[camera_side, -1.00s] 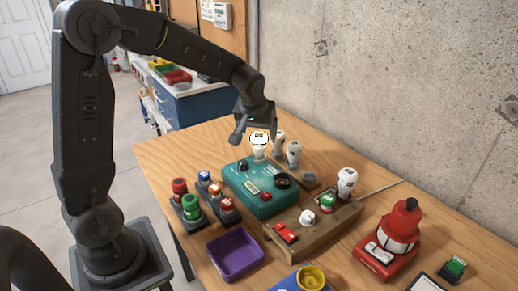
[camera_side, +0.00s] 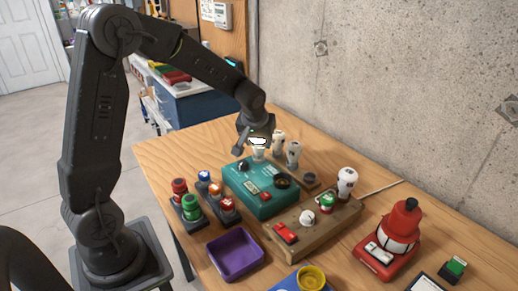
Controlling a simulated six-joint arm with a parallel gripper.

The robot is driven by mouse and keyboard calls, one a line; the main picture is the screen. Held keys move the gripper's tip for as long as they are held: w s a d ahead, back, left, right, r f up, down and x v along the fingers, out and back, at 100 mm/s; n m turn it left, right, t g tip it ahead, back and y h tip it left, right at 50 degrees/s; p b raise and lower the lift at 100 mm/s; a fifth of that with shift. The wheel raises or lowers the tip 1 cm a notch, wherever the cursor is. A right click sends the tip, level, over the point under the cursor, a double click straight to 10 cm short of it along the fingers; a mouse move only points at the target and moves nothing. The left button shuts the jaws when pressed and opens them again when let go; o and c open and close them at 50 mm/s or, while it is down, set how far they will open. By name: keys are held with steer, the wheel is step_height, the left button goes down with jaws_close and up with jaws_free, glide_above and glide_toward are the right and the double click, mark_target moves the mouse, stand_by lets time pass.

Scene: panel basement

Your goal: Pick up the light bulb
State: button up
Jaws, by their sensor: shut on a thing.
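A white light bulb (camera_side: 258,154) stands upright at the back of the teal tester box (camera_side: 262,204). My gripper (camera_side: 257,143) has come down over it from above and is shut on its upper part. The fingers and wrist partly cover the bulb's top. The bulb's base is at or just above the box; I cannot tell if it is lifted. Another white bulb (camera_side: 347,183) stands on the wooden board (camera_side: 342,216).
Coloured push buttons (camera_side: 190,206) stand left of the teal box. A purple tray (camera_side: 235,254) lies in front. The concrete wall (camera_side: 390,90) closes off the back right. Bare tabletop lies at the back left.

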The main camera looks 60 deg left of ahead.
steer(key=c, duration=0.3)
steer(key=shift+c, duration=0.2)
steer(key=shift+r, duration=0.1)
